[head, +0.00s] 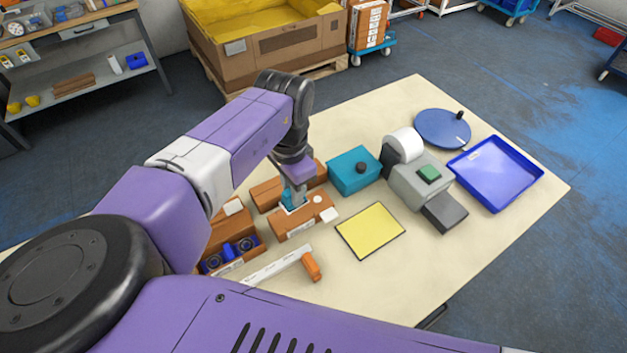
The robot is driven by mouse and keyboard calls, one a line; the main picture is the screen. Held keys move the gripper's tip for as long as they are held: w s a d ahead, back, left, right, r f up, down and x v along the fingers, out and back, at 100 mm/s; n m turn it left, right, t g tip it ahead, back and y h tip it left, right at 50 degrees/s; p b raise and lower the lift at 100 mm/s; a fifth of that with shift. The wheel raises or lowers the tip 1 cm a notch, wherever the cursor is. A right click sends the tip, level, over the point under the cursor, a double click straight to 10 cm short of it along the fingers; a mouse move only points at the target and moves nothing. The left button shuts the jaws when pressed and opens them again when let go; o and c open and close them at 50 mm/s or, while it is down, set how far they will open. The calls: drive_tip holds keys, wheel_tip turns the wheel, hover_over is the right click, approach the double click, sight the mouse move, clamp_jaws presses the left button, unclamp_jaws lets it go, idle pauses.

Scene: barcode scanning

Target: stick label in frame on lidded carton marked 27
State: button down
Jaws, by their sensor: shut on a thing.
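My gripper (292,197) points down over the front brown carton (298,226) at the middle of the table. It is shut on a small teal piece (287,196), which is at the carton's top, inside or just above a white-edged area. Whether the piece touches the carton cannot be told. A round white spot and a white square show on the right part of this carton. A white strip is on its front side. Another brown carton (266,194) stands just behind it. The number 27 is not readable on any carton, and the label itself cannot be made out.
An open carton with blue parts (230,252) stands left. A white strip (274,268) and an orange device (311,267) lie in front. A yellow mat (370,231), teal box (352,172), grey printer (408,184), blue disc (443,129) and blue tray (520,184) are right.

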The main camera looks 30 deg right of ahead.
drive_tip(key=shift+w+d+f+m, duration=0.15)
drive_tip(key=shift+w+f+m, duration=0.25)
drive_tip(key=shift+w, duration=0.35)
drive_tip(key=shift+s+d, duration=0.1)
drive_tip(key=shift+d, duration=0.05)
drive_tip(key=shift+f+b, duration=0.4)
drive_tip(key=shift+b, duration=0.1)
drive_tip(key=b, duration=0.4)
hover_over(295, 214)
wheel_tip(295, 214, down, 5)
drive_tip(key=shift+r, duration=0.1)
drive_tip(key=shift+f+b, duration=0.35)
drive_tip(key=shift+f, duration=0.25)
drive_tip(key=shift+f, duration=0.15)
idle(1.6)
drive_tip(key=shift+p, duration=0.35)
